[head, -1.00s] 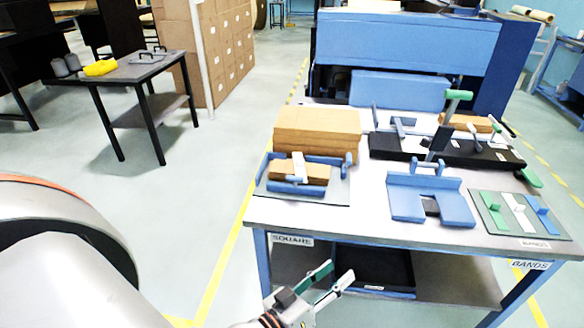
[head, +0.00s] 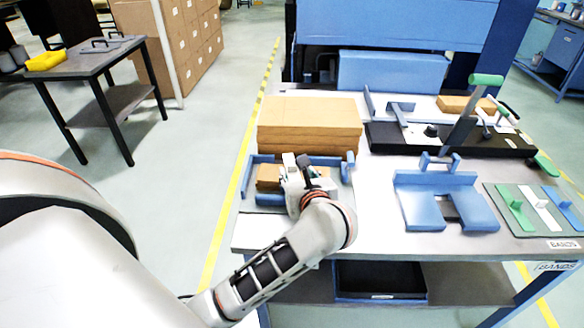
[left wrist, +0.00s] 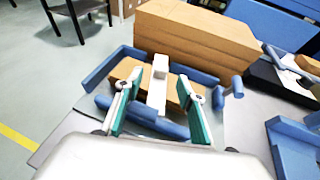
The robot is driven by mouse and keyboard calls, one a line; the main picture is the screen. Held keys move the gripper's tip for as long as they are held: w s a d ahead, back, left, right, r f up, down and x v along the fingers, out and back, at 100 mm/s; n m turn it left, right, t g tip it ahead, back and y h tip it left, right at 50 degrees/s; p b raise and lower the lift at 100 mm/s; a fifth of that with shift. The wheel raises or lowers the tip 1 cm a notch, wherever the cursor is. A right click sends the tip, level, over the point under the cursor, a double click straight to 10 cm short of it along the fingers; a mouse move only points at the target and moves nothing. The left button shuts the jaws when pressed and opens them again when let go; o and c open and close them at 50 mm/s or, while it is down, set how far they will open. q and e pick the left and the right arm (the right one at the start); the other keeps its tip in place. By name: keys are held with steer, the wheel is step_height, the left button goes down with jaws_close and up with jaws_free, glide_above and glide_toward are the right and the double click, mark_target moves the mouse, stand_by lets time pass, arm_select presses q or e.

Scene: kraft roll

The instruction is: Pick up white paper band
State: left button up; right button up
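A white paper band (left wrist: 158,88) with a raised tab lies across a small brown kraft stack (left wrist: 127,70) inside a blue squaring fixture (left wrist: 98,72). My left gripper (left wrist: 157,82) is open and empty over the fixture, with one green-padded finger on each side of the white band in the left wrist view. In the head view my left gripper (head: 297,162) hides most of that band and part of the small stack. Another white band (head: 540,208) lies in the bands tray (head: 527,228) at the right, between a green one and a blue one. My right gripper is not in view.
A larger kraft stack (head: 310,125) stands just behind the fixture. A blue notched block (head: 445,198) sits to the right, with a black lever press (head: 450,140) behind it. A black bin (head: 380,279) is on the lower shelf. The tabletop front is mostly bare.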

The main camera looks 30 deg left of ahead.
mark_target(293, 167)
arm_select(q)
steer(key=shift+w+f+h, duration=0.25)
steer(key=shift+f+h, duration=0.05)
steer(key=shift+f, duration=0.05)
steer(key=b+x, duration=0.1)
steer(key=x, duration=0.5)
steer(key=shift+w+a+f, duration=0.1)
steer(key=shift+a+f, duration=0.05)
steer(key=shift+a, duration=0.2)
steer(key=shift+w+a, duration=0.15)
steer(key=c, duration=0.7)
steer(key=shift+c, duration=0.7)
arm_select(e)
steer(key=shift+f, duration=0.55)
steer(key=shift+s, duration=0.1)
